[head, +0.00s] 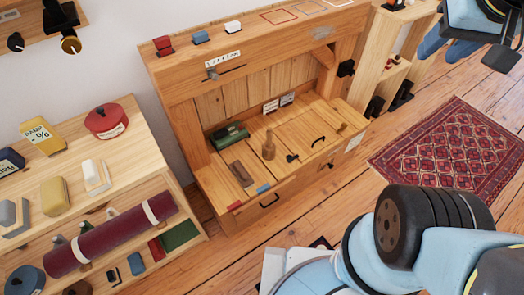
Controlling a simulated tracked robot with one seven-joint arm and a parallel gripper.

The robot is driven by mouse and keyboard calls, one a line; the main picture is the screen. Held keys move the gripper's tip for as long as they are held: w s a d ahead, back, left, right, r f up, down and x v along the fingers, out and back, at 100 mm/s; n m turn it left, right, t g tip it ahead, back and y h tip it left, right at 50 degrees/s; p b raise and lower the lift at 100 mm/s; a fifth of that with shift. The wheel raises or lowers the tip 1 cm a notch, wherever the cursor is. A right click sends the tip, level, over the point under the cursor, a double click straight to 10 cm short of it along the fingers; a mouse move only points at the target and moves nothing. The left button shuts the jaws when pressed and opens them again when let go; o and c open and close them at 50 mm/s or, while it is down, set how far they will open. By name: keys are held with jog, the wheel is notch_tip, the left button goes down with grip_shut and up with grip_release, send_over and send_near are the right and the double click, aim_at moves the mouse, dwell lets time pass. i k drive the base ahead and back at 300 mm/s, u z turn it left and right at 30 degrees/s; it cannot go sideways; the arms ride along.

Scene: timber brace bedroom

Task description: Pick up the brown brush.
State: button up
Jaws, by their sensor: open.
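A brown oblong block (241,174) lies on the front left of the wooden bench top. It may be the brown brush, but bristles cannot be made out. A light brown, peg-like piece (268,147) stands upright to its right. My gripper (468,46) is in the upper right corner, partly cut off by the frame edge. It is open, looks empty, and is far to the right of the bench, above the floor.
The bench (185,82) has a raised back with a ledge. A green box (229,134) and small black pieces share its top. A loaded shelf (150,140) stands left, a narrow rack (421,22) right. A red rug (455,150) lies on open floor.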

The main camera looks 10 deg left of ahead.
aim_at(247, 181)
jog(key=z, duration=0.7)
jog(key=k, duration=1.65)
jog(key=u, duration=1.4)
jog(key=i, duration=1.15)
jog(key=z, duration=0.05)
